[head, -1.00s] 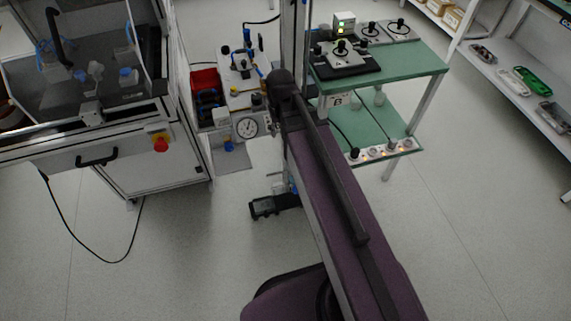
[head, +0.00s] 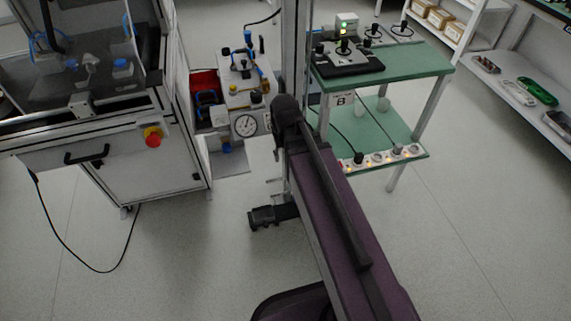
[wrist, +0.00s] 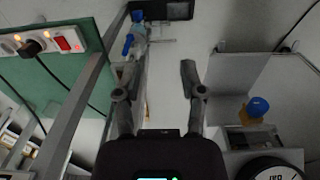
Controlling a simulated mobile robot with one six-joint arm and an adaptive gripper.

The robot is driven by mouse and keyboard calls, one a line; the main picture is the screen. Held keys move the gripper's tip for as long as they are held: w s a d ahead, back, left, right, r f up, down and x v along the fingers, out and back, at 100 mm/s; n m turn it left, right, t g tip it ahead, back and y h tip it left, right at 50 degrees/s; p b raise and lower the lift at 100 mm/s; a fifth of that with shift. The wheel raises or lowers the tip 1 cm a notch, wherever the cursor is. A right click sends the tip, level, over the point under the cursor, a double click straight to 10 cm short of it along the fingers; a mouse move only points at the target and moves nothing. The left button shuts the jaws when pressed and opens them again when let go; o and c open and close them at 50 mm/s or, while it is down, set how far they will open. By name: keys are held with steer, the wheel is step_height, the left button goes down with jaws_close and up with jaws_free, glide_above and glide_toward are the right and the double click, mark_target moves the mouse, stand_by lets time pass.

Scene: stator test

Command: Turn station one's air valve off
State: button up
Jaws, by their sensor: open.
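My gripper (wrist: 160,66) is open in the wrist view, with nothing between its fingers. A fitting with a blue lever (wrist: 127,45) and a blue cap-like part (wrist: 138,16) stands just beyond the left fingertip; it looks like an air valve, but no station label is readable on it. I cannot tell whether the left finger touches it. In the head view my arm hides the gripper, and the fitting is not clear there.
A round gauge (head: 246,125) is on the white bench unit (head: 237,95), left of my arm. A green two-level table (head: 420,68) marked B carries a power strip (head: 385,155), close to the gripper's left in the wrist view. Open floor lies in front.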

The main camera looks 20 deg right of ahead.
steer(key=shift+s+f+b, duration=0.2)
steer(key=shift+f+b, duration=0.25)
steer(key=shift+f, duration=0.2)
steer(key=s, duration=0.3)
stand_by(0.3)
steer(key=shift+s, duration=0.1)
